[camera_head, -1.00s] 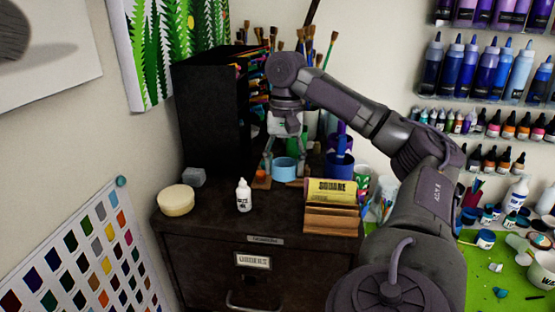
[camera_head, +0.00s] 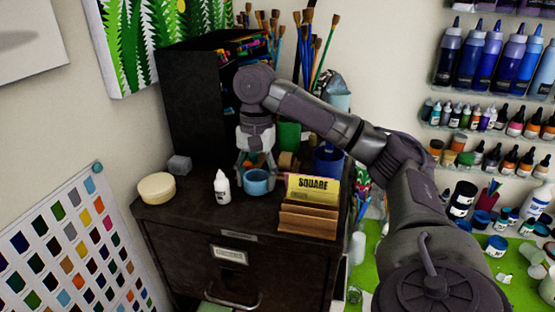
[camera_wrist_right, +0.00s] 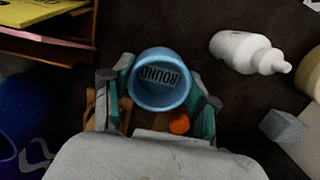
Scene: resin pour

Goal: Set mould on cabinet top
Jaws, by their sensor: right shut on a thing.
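The mould is a light blue round cup (camera_head: 257,183) at the cabinet top, between the white bottle and the card holder. In the right wrist view the cup (camera_wrist_right: 160,92) is upright and shows the word ROUND inside. My right gripper (camera_head: 256,172) reaches down from above and is shut on the cup, a finger on each side. Its fingers also flank the cup in the right wrist view (camera_wrist_right: 158,96). Whether the cup's base touches the dark cabinet top (camera_head: 190,215) is hard to tell. My left gripper is not in view.
A card holder marked SQUARE (camera_head: 309,215) is close on the right. An orange piece (camera_wrist_right: 180,123) lies beside the cup. A black organizer stands behind.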

